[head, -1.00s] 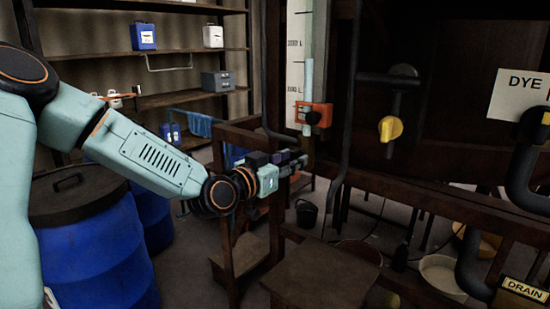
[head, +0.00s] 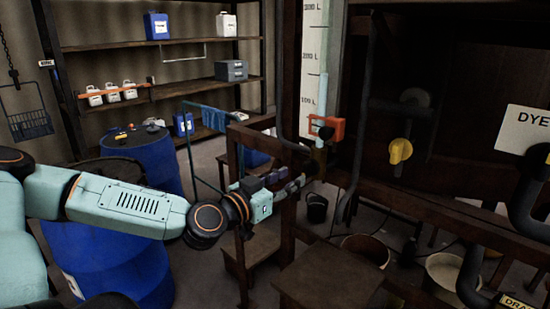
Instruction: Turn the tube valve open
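The tube valve (head: 326,127) is an orange-red block with a dark round knob. It sits low on the upright gauge tube (head: 322,95), beside a white scale board marked in litres. My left gripper (head: 302,182) reaches in from the left and is below and slightly left of the valve, apart from it in the picture. Its dark fingers are small and seen against a dark timber frame, so their opening is unclear. Nothing shows held in them. My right gripper is out of view.
A timber frame (head: 290,215) stands around my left gripper. A yellow valve handle (head: 400,151) hangs on dark pipework to the right. A wooden stool or step (head: 325,275) stands below. Blue drums (head: 150,165) and shelves fill the left.

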